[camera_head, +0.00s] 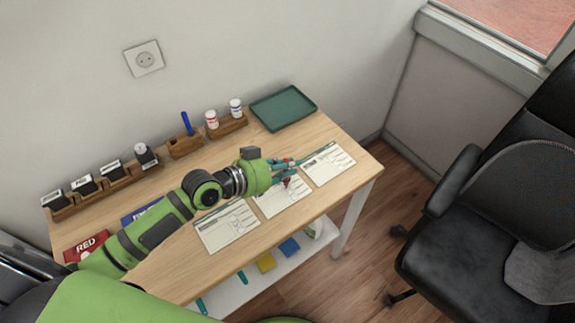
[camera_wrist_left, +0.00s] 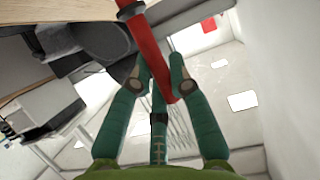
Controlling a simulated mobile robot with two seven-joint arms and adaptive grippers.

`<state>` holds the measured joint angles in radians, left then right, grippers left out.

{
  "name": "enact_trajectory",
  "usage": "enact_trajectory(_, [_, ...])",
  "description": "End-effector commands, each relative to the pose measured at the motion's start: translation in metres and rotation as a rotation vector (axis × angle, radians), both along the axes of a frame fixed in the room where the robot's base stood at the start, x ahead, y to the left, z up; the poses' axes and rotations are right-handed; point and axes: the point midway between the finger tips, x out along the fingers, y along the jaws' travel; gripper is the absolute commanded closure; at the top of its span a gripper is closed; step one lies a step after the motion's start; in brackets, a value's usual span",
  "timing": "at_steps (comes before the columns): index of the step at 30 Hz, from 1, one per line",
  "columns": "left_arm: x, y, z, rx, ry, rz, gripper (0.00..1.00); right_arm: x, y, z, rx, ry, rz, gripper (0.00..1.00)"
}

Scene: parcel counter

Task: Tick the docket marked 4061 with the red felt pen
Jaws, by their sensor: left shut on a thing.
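My left gripper (camera_head: 286,169) reaches across the table from the left, over the row of dockets. Its teal fingers are shut on the red felt pen (camera_wrist_left: 145,50), which stands slantwise between them in the left wrist view. Only small red parts of the pen show in the head view (camera_head: 286,182). Three white dockets lie in a row: a left one (camera_head: 228,229), a middle one (camera_head: 283,201) partly hidden by my gripper, and a right one (camera_head: 328,164). Their numbers are too small to read. My right gripper is not in view.
A wooden holder with a blue pen (camera_head: 187,124), two small bottles (camera_head: 211,119) and a green tray (camera_head: 283,108) stand along the back. Stamps (camera_head: 112,170) stand at back left. A red card (camera_head: 86,246) lies at left. A black chair (camera_head: 480,220) stands right.

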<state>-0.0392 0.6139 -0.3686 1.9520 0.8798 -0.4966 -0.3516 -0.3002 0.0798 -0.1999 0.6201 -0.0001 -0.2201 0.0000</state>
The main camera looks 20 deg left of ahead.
Motion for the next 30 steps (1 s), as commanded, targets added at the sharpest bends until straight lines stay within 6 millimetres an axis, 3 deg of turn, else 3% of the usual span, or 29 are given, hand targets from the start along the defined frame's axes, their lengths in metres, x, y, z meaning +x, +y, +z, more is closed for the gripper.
enact_trajectory(30, [0.011,0.004,-0.002,0.003,0.003,0.000,1.00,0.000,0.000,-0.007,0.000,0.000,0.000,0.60])
